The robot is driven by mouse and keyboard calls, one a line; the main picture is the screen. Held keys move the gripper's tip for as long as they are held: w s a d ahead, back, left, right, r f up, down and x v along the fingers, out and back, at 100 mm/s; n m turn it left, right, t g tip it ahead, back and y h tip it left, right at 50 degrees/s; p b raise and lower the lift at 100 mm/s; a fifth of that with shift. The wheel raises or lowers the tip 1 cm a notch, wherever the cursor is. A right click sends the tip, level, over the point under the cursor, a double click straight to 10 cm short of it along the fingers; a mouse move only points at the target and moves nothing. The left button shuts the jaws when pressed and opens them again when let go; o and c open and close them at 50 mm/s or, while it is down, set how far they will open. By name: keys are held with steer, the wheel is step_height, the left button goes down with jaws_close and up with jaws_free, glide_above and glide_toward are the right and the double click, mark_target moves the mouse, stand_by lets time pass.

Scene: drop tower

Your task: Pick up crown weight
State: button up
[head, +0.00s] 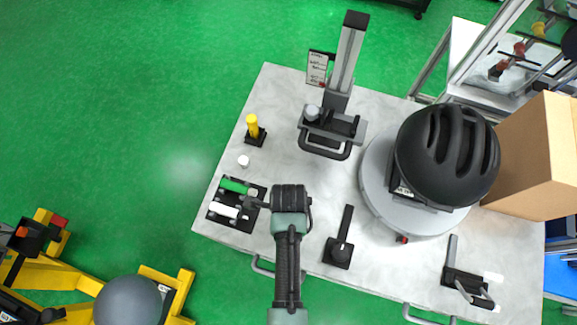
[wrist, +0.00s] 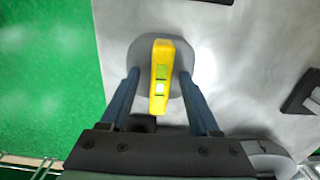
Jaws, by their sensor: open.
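I cannot tell for certain which thing is the crown weight. In the wrist view a yellow piece (wrist: 159,105) with pale green and whitish patches lies between my two fingers, with a darker grey rounded shape behind it. My gripper (wrist: 160,75) is open around it, with a gap on both sides. In the head view a small yellow upright piece (head: 252,124) is at the table's left side; I cannot tell whether it is the same piece. A small white cylinder (head: 243,161) stands below it. My gripper is mostly hidden by my arm in the head view.
A black tray (head: 211,213) with green and white handles sits at the table's left corner. The drop tower column (head: 347,58) stands at the back. A black helmet (head: 447,150) sits on a grey round base, beside a cardboard box (head: 535,150). A black clamp (head: 340,250) stands in front.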

steer(key=shift+f, duration=0.1)
jaws_close()
stand_by(1.2)
steer(key=shift+w, duration=0.1)
